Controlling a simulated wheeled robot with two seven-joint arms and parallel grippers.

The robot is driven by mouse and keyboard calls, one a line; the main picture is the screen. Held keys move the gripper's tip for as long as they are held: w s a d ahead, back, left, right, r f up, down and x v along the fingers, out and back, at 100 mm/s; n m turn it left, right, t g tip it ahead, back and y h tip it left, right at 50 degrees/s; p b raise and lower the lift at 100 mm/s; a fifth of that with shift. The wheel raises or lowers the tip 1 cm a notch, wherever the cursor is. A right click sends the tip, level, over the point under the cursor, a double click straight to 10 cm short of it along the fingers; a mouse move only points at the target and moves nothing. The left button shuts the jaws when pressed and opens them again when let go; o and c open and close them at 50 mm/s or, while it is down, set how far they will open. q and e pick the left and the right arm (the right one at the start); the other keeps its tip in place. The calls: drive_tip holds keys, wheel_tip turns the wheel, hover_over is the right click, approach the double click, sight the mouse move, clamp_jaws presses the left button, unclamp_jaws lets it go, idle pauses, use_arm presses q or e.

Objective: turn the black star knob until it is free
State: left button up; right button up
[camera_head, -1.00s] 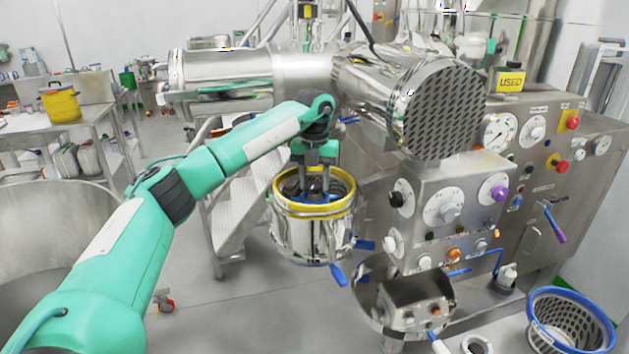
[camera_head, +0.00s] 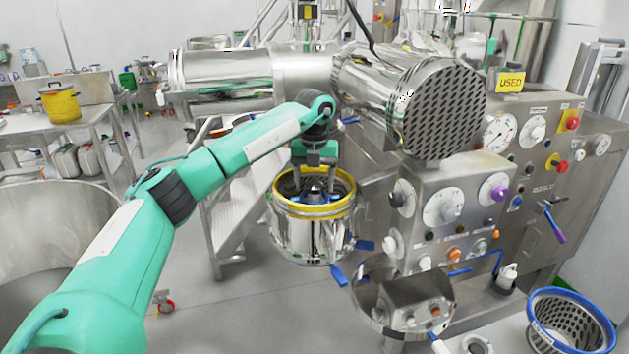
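My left gripper (camera_head: 314,170) points down over the open top of a steel bowl (camera_head: 312,232) with a yellow rim (camera_head: 348,204). Its fingertips are at about the height of the far rim. Inside the bowl a grey, cone-like hub (camera_head: 315,194) with blue parts beside it shows below the gripper. I cannot clearly make out the black star knob; a dark patch shows around the fingers, and I cannot tell whether they hold it. My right gripper is not in view.
A steel control cabinet (camera_head: 470,178) with dials stands right of the bowl. A horizontal steel cylinder with a perforated end (camera_head: 440,108) overhangs behind it. Blue handles (camera_head: 338,275) stick out at the bowl's lower right. A blue-rimmed basket (camera_head: 570,318) sits at lower right.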

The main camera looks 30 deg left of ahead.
sight(315, 185)
use_arm(q)
drive_tip(key=shift+r, duration=0.1)
wheel_tip(315, 185, up, 8)
drive_tip(key=shift+r+b, duration=0.15)
drive_tip(key=shift+b, duration=1.05)
drive_tip(key=shift+r+p, duration=0.3)
drive_tip(key=shift+r, duration=2.4)
